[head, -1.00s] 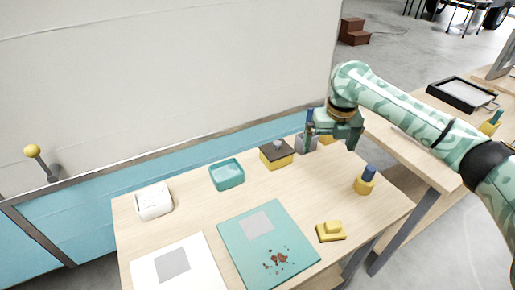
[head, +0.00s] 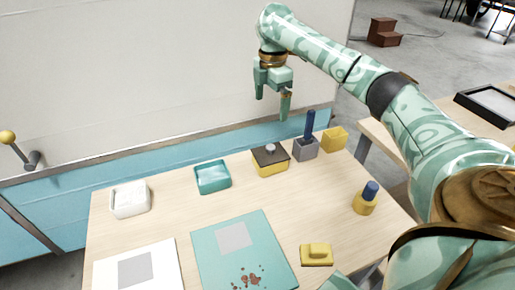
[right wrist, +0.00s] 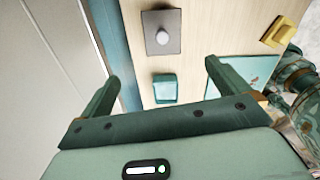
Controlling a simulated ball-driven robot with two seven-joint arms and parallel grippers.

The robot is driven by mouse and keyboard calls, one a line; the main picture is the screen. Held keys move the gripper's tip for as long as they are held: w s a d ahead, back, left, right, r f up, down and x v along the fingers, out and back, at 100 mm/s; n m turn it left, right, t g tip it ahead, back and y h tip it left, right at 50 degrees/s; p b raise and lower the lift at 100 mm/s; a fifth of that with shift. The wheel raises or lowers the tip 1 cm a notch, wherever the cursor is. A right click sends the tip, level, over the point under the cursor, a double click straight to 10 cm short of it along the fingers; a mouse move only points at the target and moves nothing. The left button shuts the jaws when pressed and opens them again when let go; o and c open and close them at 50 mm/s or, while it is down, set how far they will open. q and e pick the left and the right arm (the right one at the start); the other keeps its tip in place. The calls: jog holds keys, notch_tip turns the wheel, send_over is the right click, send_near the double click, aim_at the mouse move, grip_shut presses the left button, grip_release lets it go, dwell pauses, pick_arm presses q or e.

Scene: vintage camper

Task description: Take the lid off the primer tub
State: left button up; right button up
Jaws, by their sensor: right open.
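The primer tub (head: 269,170) is a yellow box near the back of the table. Its flat dark lid (head: 262,158) sits on top and has a round pale knob (head: 271,148) in the middle. In the right wrist view the lid (right wrist: 152,45) is seen from above with its knob (right wrist: 163,36). My right gripper (head: 273,106) is open and empty, fingers down, raised above the tub and apart from it. In the right wrist view its fingertips (right wrist: 161,73) stand either side of the picture's middle, with the lid beyond them. My left gripper is not in view.
Right of the tub are a grey holder (head: 306,153) with a tall blue handle and a yellow box (head: 334,140). Left is a teal tray (head: 213,187), then a white container (head: 130,206). The camper wall (head: 150,75) rises behind. A yellow block (head: 317,255) lies nearer.

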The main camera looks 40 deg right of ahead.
jog(key=m, duration=0.1)
jog(key=b, duration=0.6)
send_over(271, 146)
jog(key=shift+m, duration=0.4)
jog(key=f, duration=1)
jog(key=shift+w+a+f, duration=0.15)
jog(key=shift+w+f, duration=0.1)
notch_tip(271, 146, down, 6)
jog(key=b, duration=0.5)
jog(key=shift+s+f, duration=0.15)
jog(key=shift+r, duration=0.2)
jog(key=shift+c, duration=0.7)
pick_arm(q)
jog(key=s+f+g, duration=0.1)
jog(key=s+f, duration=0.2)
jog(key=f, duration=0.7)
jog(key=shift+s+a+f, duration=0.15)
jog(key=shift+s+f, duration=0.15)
pick_arm(e)
jog(key=c, duration=0.8)
